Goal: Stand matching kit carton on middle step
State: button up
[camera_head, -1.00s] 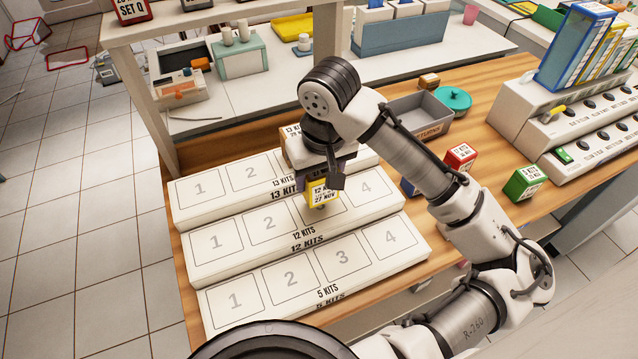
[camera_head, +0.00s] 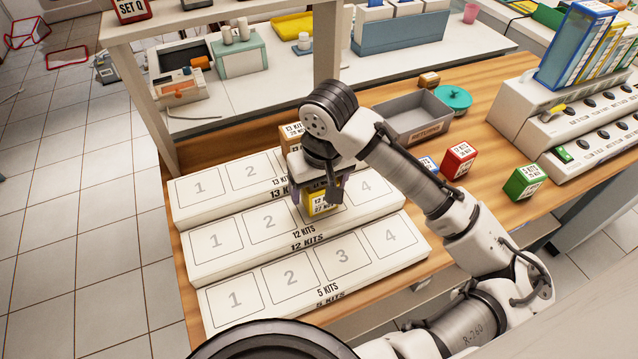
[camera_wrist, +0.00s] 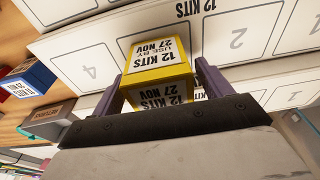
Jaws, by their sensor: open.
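The yellow carton (camera_head: 322,204), labelled "12 KITS, 27 NOV", stands upright on the middle step (camera_head: 205,262) of the white stepped rack, marked "12 KITS". It is at place 3, between the visible 2 and 4, and its printed 3 is hidden. My gripper (camera_head: 320,197) is around the carton and open. In the wrist view the carton (camera_wrist: 158,72) is between the two purple fingers, with my gripper (camera_wrist: 160,88) at its sides. A narrow gap shows at the right finger; contact on the left is unclear.
A brown "13 KITS" carton (camera_head: 290,133) is behind my gripper at the top step. Blue (camera_head: 428,164), red (camera_head: 459,160) and green (camera_head: 525,182) cartons stand right on the wooden bench. A grey tray (camera_head: 418,118) is behind them. The front step (camera_head: 262,312) is empty.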

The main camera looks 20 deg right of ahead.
notch_tip(320, 180, up, 12)
jog(key=s, duration=0.1)
jog(key=shift+s, duration=0.4)
dwell(0.3)
